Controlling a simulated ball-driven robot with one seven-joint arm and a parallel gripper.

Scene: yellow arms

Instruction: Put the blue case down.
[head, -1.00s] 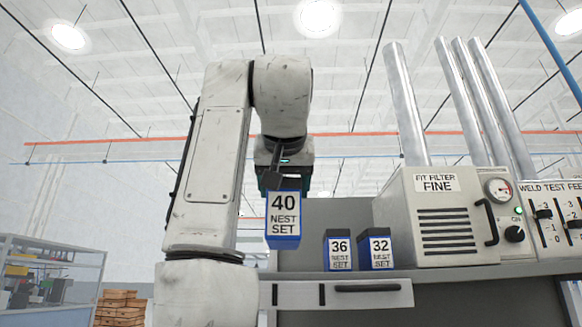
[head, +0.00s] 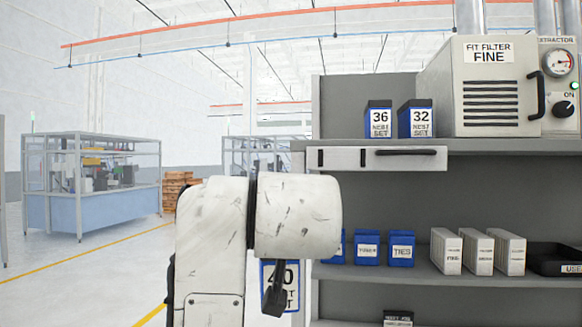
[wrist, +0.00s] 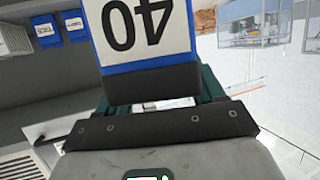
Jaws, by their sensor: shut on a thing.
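The blue case (head: 291,277) has a white label reading 40 and a black end. In the head view it hangs low in front of the shelf unit, partly hidden by my arm. In the wrist view the case (wrist: 145,30) fills the top middle, its label upside down. My gripper (wrist: 155,85) is shut on its black end, with a teal finger on each side. I cannot tell whether the case touches anything.
Blue cases 36 (head: 379,120) and 32 (head: 417,119) stand on the top shelf (head: 500,146) beside the filter box (head: 487,95). The lower shelf (head: 430,280) holds small blue boxes (head: 401,249), white boxes (head: 478,252) and a black tray (head: 555,261). Open floor lies left.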

